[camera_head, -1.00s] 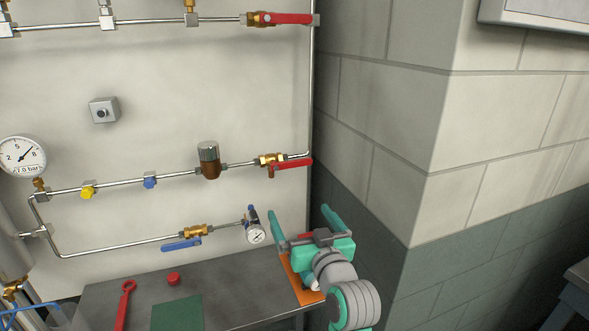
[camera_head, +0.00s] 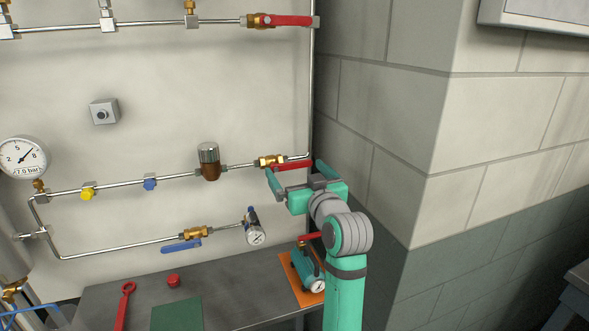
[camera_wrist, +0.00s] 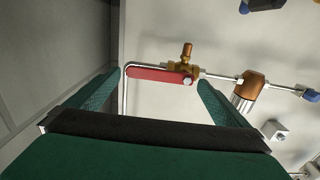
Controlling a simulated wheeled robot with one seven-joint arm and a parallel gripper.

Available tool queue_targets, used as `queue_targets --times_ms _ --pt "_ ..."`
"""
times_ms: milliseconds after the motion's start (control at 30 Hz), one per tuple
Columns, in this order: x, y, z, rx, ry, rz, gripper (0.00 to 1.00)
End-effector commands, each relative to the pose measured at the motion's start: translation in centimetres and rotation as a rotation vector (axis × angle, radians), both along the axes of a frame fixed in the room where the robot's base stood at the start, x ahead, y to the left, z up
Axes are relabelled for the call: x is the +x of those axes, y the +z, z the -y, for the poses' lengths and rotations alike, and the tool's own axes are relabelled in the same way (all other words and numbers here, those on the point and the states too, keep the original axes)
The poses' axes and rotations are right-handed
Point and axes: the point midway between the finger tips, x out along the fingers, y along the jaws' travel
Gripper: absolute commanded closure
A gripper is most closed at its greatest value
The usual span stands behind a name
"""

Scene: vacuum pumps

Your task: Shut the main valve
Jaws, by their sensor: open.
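A brass valve (camera_head: 270,160) with a red lever (camera_head: 293,166) sits at the right end of the middle pipe. The lever lies roughly along the pipe, pointing right. In the wrist view the red lever (camera_wrist: 155,74) shows between my fingers, beyond the fingertips, with the brass body (camera_wrist: 184,67) at its right end. My gripper (camera_head: 296,175) is open and empty in front of the lever, a finger to each side. I cannot tell whether it touches. Another red-lever valve (camera_head: 285,20) sits on the top pipe, its lever along the pipe. No readable label tells which is the main valve.
A teal device (camera_head: 304,270) stands on an orange mat below my arm. The wall corner (camera_head: 412,240) is close right.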

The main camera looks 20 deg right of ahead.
Motion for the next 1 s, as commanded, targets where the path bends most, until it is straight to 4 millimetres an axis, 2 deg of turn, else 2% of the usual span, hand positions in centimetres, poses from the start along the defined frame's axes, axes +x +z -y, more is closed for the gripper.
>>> queue_targets --times_ms 200,533,567,733,767,1000 --pt "1.9 0.0 0.0 0.000 -0.001 0.000 0.00" --pt "2.2 0.0 -0.1 -0.001 -0.001 0.000 0.00" --pt "2.2 0.0 0.0 0.000 -0.001 0.000 0.05" --pt "2.2 0.0 0.0 0.000 -0.001 0.000 0.45" --pt "2.2 0.0 0.0 0.000 -0.001 0.000 0.48" --pt "2.4 0.1 -0.8 -0.018 0.009 0.002 0.48"
